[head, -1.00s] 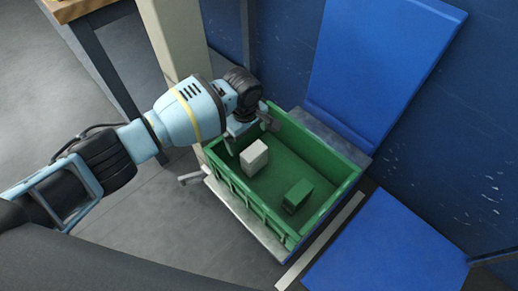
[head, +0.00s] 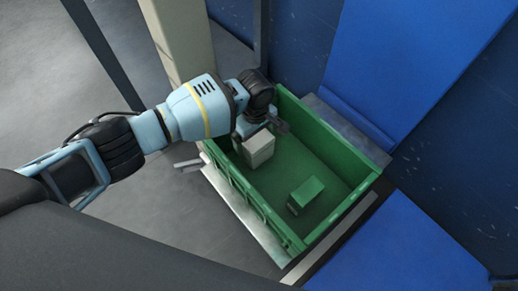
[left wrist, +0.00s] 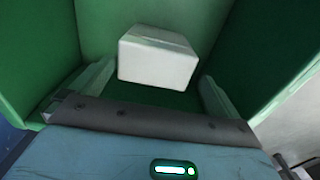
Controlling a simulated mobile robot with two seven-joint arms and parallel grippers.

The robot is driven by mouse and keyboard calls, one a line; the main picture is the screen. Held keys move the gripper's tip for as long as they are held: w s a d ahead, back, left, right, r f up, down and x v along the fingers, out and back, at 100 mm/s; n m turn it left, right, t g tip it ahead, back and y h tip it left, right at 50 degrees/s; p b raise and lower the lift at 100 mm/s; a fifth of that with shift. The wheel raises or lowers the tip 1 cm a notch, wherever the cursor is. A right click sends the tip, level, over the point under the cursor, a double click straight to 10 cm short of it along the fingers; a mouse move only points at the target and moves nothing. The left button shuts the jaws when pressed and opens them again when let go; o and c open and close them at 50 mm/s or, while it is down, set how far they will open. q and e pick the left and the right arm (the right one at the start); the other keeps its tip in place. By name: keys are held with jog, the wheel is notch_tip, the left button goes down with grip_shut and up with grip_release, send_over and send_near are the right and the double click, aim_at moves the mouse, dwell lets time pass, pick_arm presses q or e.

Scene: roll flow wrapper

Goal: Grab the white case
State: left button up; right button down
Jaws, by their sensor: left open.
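The white case (head: 259,149) stands in the green crate (head: 336,137), towards its left back part. It also shows in the left wrist view (left wrist: 158,60), just beyond and between the two fingers. My left gripper (head: 262,130) is at the crate's left back part, right by the white case, and partly hides it. In the left wrist view my left gripper (left wrist: 155,95) is open, its fingers set apart on either side of the case. I cannot tell whether a finger touches it. My right gripper is in neither view.
A green box (head: 306,194) lies in the crate, to the right of and nearer than the white case. The crate's walls surround both. A blue panel (head: 400,65) and a blue wall stand behind. A beige post (head: 178,40) rises at the upper left.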

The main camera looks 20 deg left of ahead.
pick_arm(q)
jog(key=shift+w+d+f+b, duration=0.1)
jog(key=shift+d+f+b, duration=0.1)
jog(key=shift+f+b, duration=0.85)
jog(key=shift+d+f+b, duration=0.2)
jog(key=shift+f+b, duration=0.4)
jog(key=shift+f, duration=0.85)
jog(key=shift+c, duration=0.4)
jog(key=c, duration=0.9)
